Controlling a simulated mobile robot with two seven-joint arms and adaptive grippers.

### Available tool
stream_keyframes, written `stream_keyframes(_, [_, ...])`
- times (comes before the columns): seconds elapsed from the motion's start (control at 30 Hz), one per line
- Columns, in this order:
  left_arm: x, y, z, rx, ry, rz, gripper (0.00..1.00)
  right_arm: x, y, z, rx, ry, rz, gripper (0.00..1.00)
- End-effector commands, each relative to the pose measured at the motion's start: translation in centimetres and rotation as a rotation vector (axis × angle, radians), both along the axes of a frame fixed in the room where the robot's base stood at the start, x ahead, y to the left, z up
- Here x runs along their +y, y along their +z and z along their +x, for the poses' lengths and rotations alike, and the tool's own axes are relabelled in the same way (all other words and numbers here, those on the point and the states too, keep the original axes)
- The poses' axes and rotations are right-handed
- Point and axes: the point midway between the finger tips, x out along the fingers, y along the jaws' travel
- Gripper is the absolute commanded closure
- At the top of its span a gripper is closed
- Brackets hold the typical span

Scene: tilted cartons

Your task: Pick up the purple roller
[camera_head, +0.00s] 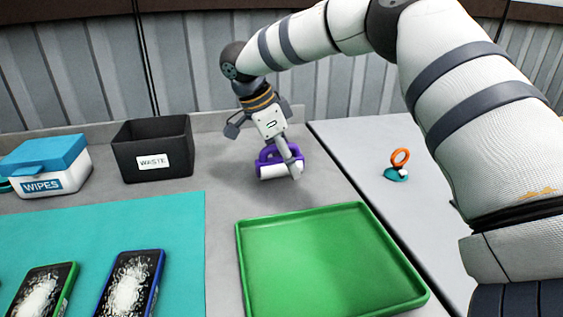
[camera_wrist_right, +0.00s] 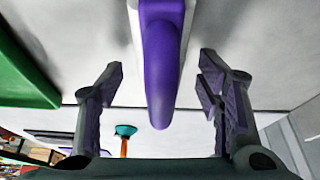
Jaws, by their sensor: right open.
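The purple roller (camera_head: 268,157) lies on the grey counter behind the green tray, with a white cylinder along its front. My right gripper (camera_head: 268,148) is over it, pointing down, with one finger in front of its right part. In the right wrist view the purple handle (camera_wrist_right: 161,65) extends between the two open fingers of my right gripper (camera_wrist_right: 160,80), with a visible gap on each side. My left gripper is not in view.
The green tray (camera_head: 244,270) lies in front of the roller. A black waste bin (camera_head: 126,160) and a wipes box (camera_head: 68,180) stand left. A teal item with an orange ring (camera_head: 397,174) sits right. A wall is close behind.

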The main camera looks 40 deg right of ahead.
Motion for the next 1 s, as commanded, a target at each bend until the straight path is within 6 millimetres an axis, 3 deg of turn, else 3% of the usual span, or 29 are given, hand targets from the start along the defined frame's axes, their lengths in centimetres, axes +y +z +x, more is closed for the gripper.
stream_keyframes(0.13, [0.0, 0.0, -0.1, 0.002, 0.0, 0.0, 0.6, 0.0, -0.1, 0.0, 0.001, 0.0, -0.001, 0.4])
stream_keyframes(0.3, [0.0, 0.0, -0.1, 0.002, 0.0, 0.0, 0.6, 0.0, 0.0, 0.0, 0.001, 0.0, -0.001, 0.79])
stream_keyframes(0.4, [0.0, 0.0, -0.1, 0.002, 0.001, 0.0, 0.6, 0.0, 0.0, 0.0, 0.001, 0.0, -0.001, 0.96])
stream_keyframes(0.63, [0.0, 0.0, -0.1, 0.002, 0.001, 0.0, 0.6, 0.0, 0.1, 0.0, 0.001, -0.001, -0.001, 0.96])
stream_keyframes(0.73, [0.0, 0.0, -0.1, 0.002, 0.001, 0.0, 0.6, 0.0, 1.0, 0.1, -0.002, -0.001, -0.001, 0.96])
stream_keyframes(0.83, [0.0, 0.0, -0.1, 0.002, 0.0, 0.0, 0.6, 0.0, 3.4, 0.1, -0.004, -0.001, 0.0, 0.96])
stream_keyframes(1.0, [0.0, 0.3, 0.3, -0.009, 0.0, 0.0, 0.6, 4.2, 8.3, -0.7, -0.006, 0.003, 0.0, 0.96])
